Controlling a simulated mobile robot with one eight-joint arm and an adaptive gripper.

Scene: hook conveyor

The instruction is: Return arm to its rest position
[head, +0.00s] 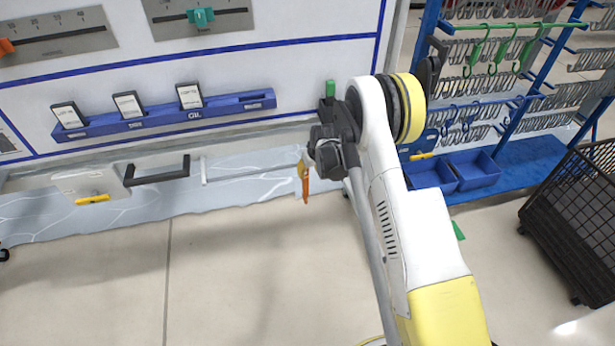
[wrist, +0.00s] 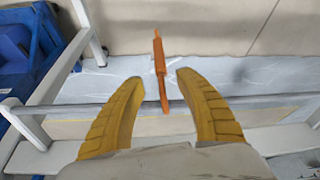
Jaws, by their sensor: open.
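My white and yellow arm reaches forward in the head view, with my gripper (head: 303,170) at the grey rail (head: 250,173) along the wall unit. In the wrist view my gripper (wrist: 160,78) is open, its two yellow fingers apart. An orange hook-like piece (wrist: 159,60) shows between and beyond the fingertips, crossing the rail (wrist: 80,108). I see a gap on both sides of it. In the head view the orange piece (head: 306,190) hangs just below the gripper. Its upper part is hidden by the gripper.
A blue rack with green hooks (head: 500,48) and blue bins (head: 465,170) stands at the right. A dark mesh cart (head: 575,200) is at the far right. A black handle (head: 157,172) sticks out left of the rail. The floor (head: 240,270) in front is clear.

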